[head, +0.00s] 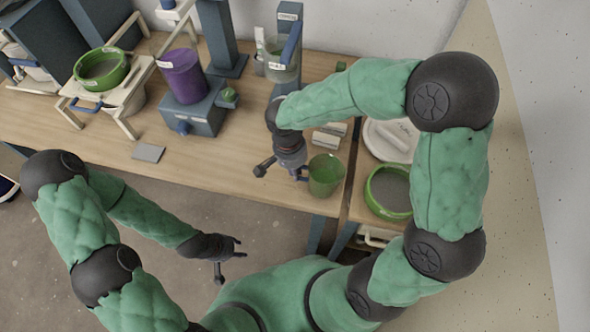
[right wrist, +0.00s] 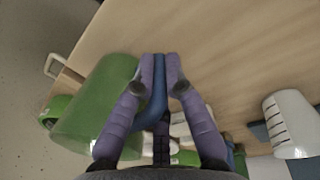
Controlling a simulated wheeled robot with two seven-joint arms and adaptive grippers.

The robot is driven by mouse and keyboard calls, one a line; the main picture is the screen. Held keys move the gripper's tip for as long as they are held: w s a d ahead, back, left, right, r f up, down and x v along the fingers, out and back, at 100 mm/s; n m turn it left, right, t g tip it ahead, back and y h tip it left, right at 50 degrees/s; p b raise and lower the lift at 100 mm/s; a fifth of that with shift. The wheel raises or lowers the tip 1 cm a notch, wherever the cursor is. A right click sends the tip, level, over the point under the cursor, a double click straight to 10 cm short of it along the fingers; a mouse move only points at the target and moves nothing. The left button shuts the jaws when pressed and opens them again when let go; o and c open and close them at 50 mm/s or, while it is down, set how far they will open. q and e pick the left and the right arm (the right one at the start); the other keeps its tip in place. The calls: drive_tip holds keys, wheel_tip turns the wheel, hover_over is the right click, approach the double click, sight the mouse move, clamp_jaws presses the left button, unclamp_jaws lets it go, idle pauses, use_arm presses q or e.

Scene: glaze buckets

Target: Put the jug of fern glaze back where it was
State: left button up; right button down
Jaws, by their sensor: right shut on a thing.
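A green jug (head: 325,176) is at the front right corner of the wooden table in the head view. The green jug also fills the left of the right wrist view (right wrist: 100,115). Its blue handle (right wrist: 158,95) lies between the fingers of my right gripper (right wrist: 160,65), which is shut on it. In the head view my right gripper (head: 296,170) is just left of the jug. I cannot tell whether the jug's base touches the table. No label on it is readable. My left gripper (head: 234,258) is empty and looks open, in front of the table over the floor.
A clear jug with a blue handle (head: 283,68) is at a stand at the back. A purple bucket (head: 183,75) sits on a blue-grey device (head: 194,112). Green-rimmed containers are at left (head: 101,68) and right (head: 388,192). The table's front middle is mostly clear.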

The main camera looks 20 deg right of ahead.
drive_tip(key=c, duration=1.3)
unclamp_jaws()
drive_tip(key=shift+r, duration=0.1)
drive_tip(key=shift+r+p, duration=0.35)
drive_tip(key=r+p, duration=0.1)
drive_tip(key=r, duration=0.2)
drive_tip(key=r+p, duration=0.1)
drive_tip(key=r, duration=0.3)
drive_tip(key=a+r+p, duration=0.1)
drive_tip(key=r+p, duration=0.1)
drive_tip(key=r, duration=0.2)
drive_tip(key=shift+w+a+r, duration=0.1)
drive_tip(key=shift+w, duration=0.3)
